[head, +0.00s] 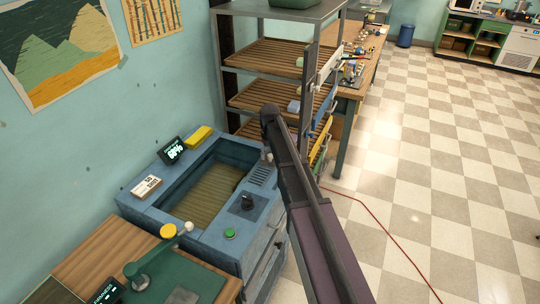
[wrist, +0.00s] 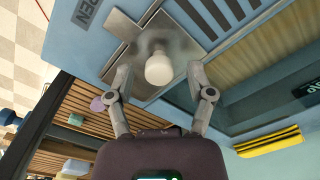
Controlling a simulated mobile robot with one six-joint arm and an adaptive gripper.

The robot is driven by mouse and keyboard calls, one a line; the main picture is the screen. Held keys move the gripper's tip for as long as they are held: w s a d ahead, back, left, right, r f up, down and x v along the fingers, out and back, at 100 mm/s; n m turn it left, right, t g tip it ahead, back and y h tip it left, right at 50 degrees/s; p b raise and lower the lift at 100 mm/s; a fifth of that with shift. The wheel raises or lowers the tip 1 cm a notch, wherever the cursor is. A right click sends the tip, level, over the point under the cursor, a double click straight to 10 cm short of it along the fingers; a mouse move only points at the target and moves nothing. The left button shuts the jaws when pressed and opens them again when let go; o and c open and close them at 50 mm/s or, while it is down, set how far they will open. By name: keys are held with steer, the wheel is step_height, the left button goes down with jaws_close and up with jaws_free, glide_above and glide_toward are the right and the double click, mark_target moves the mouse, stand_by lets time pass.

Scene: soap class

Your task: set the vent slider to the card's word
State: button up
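The vent slider's pale round knob (wrist: 158,70) stands on a metal plate (wrist: 128,55) in the wrist view. The word "OPEN" (wrist: 88,12) is printed on the blue top beside the plate. My gripper (wrist: 160,76) is open, with one finger on each side of the knob and a visible gap on both sides. In the head view the arm hides most of the slider, beside the dark vent slots (head: 262,176). A white card (head: 146,187) lies on the unit's left rim; its print is too small to read.
The blue unit (head: 205,240) has a sunken basin (head: 207,190), a tilted display (head: 172,150), a yellow block (head: 198,137), a black control (head: 248,203) and a green button (head: 230,234). A slatted shelf rack (head: 262,100) stands close behind. Open tiled floor lies right.

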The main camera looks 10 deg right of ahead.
jaws_close()
steer(key=s+a, duration=0.2)
steer(key=s, duration=0.1)
steer(key=s+a, duration=0.2)
steer(key=s, duration=0.1)
steer(key=s+a, duration=0.2)
steer(key=s, duration=0.1)
steer(key=shift+s+a, duration=0.1)
steer(key=shift+a, duration=0.15)
steer(key=shift+o, duration=1.1)
jaws_free()
steer(key=shift+s+a, duration=0.1)
steer(key=shift+a, duration=0.05)
